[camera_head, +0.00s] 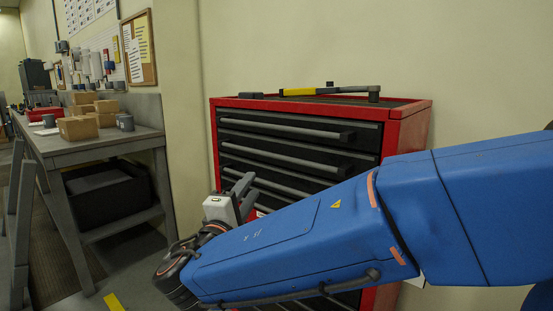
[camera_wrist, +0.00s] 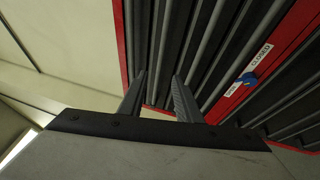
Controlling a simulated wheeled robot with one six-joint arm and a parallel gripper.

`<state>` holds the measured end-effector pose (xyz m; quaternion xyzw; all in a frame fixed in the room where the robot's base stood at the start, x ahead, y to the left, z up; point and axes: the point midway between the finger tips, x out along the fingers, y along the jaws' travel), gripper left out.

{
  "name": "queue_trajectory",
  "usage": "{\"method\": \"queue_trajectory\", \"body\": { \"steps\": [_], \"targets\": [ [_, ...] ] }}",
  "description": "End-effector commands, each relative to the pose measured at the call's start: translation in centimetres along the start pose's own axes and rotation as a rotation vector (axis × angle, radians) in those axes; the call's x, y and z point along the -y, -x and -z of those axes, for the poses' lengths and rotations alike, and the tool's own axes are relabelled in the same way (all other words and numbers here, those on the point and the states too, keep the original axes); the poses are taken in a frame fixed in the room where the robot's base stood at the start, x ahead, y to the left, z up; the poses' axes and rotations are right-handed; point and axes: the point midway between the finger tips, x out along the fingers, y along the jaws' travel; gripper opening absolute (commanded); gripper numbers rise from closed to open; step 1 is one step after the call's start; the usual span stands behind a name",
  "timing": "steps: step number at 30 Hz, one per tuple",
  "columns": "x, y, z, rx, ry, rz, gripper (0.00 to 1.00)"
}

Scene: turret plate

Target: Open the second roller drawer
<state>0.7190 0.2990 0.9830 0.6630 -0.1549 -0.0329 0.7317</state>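A red tool cabinet (camera_head: 407,130) with a stack of dark drawers stands against the wall. Each drawer has a long grey bar handle. The second drawer from the top, with its handle (camera_head: 280,157), looks shut, flush with the others. My gripper (camera_head: 246,188) is in front of the cabinet's left part, below the second handle and near the third one. In the wrist view, my gripper (camera_wrist: 160,75) has its two fingers apart with nothing visibly held. Dark drawer fronts and handles (camera_wrist: 205,50) run diagonally beyond the fingers. My arm hides the lower drawers.
A yellow-and-black tool (camera_head: 320,91) lies on the cabinet top. A workbench (camera_head: 85,142) with cardboard boxes (camera_head: 78,128) stands at left, a dark bin (camera_head: 105,195) beneath it. In the wrist view, a blue knob (camera_wrist: 248,78) sits by a "CLOSED" label (camera_wrist: 261,55) on a red strip.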

Motion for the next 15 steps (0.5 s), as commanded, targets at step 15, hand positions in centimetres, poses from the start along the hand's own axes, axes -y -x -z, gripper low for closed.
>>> {"method": "queue_trajectory", "body": {
  "steps": [15],
  "targets": [
    [0.1,-7.5,-0.2,0.005,0.001,0.003,0.31]
  ]
}}
